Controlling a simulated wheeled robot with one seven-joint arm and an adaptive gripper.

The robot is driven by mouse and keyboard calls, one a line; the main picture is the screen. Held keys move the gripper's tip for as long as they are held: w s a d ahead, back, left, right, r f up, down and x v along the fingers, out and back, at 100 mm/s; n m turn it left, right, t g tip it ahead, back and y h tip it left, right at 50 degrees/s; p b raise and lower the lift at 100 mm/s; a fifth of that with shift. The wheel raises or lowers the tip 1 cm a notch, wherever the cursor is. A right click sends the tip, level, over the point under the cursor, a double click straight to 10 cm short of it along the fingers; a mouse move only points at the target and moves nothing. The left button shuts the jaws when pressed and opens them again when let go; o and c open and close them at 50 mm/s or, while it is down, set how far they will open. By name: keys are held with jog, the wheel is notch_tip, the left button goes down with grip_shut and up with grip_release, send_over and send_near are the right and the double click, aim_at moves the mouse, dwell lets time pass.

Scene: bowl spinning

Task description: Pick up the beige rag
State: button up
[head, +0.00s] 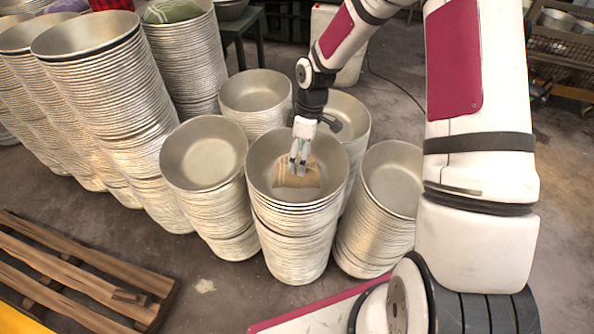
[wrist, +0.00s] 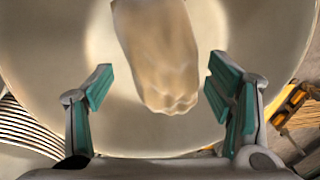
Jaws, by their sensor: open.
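The beige rag (head: 298,176) lies in the top bowl (head: 336,172) of a stack in the middle of the head view. The rag (wrist: 157,55) also shows in the wrist view, at the upper middle inside the bowl (wrist: 50,40). My gripper (head: 298,170) reaches down into this bowl over the rag. In the wrist view my gripper (wrist: 155,92) is open, with one green-padded finger to each side of the rag's near end. Neither finger touches the rag in that view. The gap in height between fingers and rag is hard to tell.
Stacks of bowls crowd around, with one stack to the left (head: 203,155), one to the right (head: 392,180) and one behind (head: 255,92). Taller stacks (head: 88,40) stand at the far left. A wooden pallet (head: 75,275) lies at the lower left. Some floor is clear.

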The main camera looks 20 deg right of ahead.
jog(key=shift+s+a+f+b, duration=0.1)
jog(key=shift+a+f+b, duration=0.1)
jog(key=shift+f, duration=0.8)
jog(key=shift+s+a+f+b, duration=0.1)
jog(key=shift+a+f, duration=0.1)
jog(key=shift+f, duration=0.75)
jog(key=c, duration=1.2)
jog(key=shift+o, duration=0.2)
notch_tip(320, 180, up, 10)
jog(key=shift+r+p, duration=0.1)
jog(key=shift+p, duration=0.75)
